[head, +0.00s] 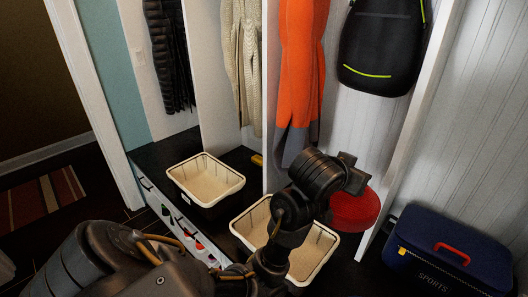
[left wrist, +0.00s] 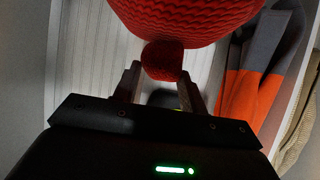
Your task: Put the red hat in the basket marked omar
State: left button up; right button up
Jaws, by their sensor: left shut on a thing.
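The red knitted hat (head: 355,211) hangs below my left gripper (head: 352,180) at the right of the cubby bench, partly behind my arm. In the left wrist view the hat (left wrist: 190,18) is close up, and my left gripper (left wrist: 159,82) is shut on its small red pompom. Two baskets with cream liners stand on the bench: a left basket (head: 206,154) and a nearer right basket (head: 330,240), partly covered by my arm. Both look empty where visible. I cannot read a name on either. My right gripper is not in view.
An orange and grey garment (head: 300,70), a cream knit (head: 243,60) and a dark jacket (head: 170,50) hang above. A black backpack (head: 385,45) hangs at upper right. A navy sports bag (head: 440,258) sits at lower right. White dividers (head: 420,115) separate the cubbies.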

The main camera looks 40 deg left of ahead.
aim_at(201, 187)
jog(key=u, duration=0.5)
jog(key=k, duration=1.2)
jog(key=u, duration=1.7)
jog(key=i, duration=1.7)
jog(key=z, duration=0.95)
jog(key=i, duration=0.55)
jog(key=z, duration=0.5)
